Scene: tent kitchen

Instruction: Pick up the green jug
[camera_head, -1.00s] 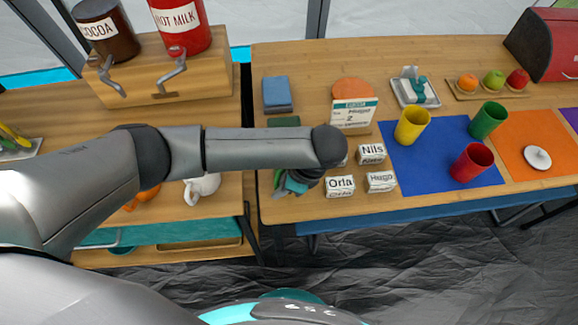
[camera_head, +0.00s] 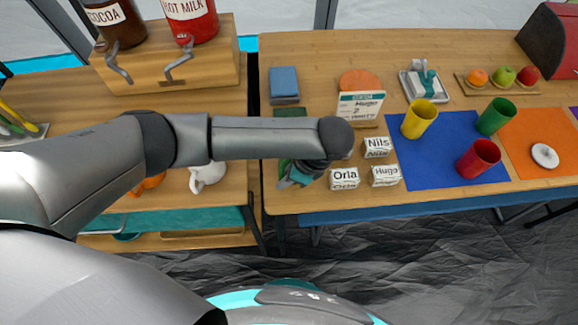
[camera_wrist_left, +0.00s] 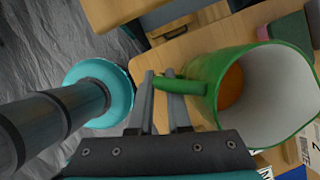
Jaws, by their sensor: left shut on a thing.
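The green jug (camera_wrist_left: 225,95) shows large in the left wrist view, with a white inside and an orange-brown patch within. Its handle (camera_wrist_left: 190,86) lies between the fingers of my left gripper (camera_wrist_left: 163,85), which is shut on it. In the head view my left gripper (camera_head: 298,176) is at the front left of the right-hand table, beside the name blocks. My forearm hides most of the jug there. I cannot tell whether the jug touches the table. My right gripper is in neither view.
White name blocks (camera_head: 345,178) stand just right of the gripper. A blue mat (camera_head: 446,165) holds yellow, green and red cups. A white pot (camera_head: 207,174) is on the left table. A sign (camera_head: 360,106) and a blue block (camera_head: 283,84) are behind.

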